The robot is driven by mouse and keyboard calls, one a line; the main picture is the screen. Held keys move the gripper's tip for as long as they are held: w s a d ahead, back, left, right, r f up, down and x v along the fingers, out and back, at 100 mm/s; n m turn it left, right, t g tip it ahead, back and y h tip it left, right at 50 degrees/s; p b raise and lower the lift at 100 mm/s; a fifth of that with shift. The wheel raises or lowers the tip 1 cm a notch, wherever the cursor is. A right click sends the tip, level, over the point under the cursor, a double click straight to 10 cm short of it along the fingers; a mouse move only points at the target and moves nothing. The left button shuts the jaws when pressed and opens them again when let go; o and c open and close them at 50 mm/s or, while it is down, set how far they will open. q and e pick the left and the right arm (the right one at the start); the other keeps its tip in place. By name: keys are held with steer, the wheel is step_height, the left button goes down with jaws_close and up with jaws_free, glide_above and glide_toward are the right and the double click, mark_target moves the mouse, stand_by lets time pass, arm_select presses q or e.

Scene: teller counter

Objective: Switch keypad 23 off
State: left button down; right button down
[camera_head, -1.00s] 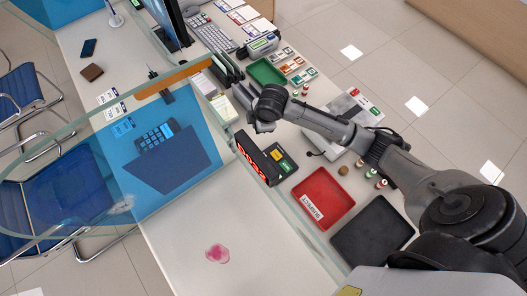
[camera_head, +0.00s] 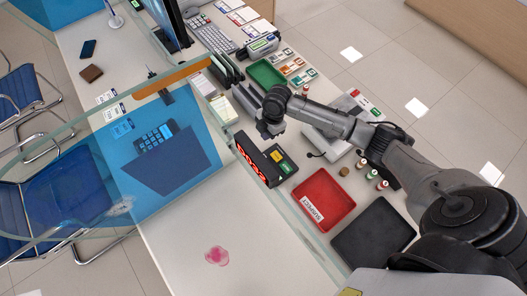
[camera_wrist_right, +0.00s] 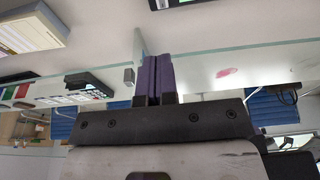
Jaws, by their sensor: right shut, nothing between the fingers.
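I can read no number 23 on any device. A dark phone-like keypad (camera_head: 155,138) with light keys lies behind the blue-tinted glass. A small grey terminal (camera_head: 262,45) with a lit screen stands at the back of the counter. A black device with yellow and green patches (camera_head: 281,160) sits beside a black display with red characters (camera_head: 251,164). My right gripper (camera_head: 268,130) is above the counter just behind that display, apart from it as far as I can tell. In the wrist view its purple fingers (camera_wrist_right: 160,78) are shut together and empty. My left gripper is out of view.
A glass screen (camera_head: 293,215) runs along the counter. A red tray (camera_head: 322,200) and a black tray (camera_head: 372,234) lie in front right. A green tray (camera_head: 267,74), small stamps (camera_head: 378,180) and a white machine (camera_head: 345,115) surround my right arm.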

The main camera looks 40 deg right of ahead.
steer(key=x, duration=0.8)
steer(key=d+x, duration=0.1)
steer(key=x, duration=0.3)
steer(key=shift+b, duration=0.3)
steer(key=shift+d+f, duration=0.1)
steer(key=shift+f, duration=0.6)
steer(key=shift+f, duration=0.1)
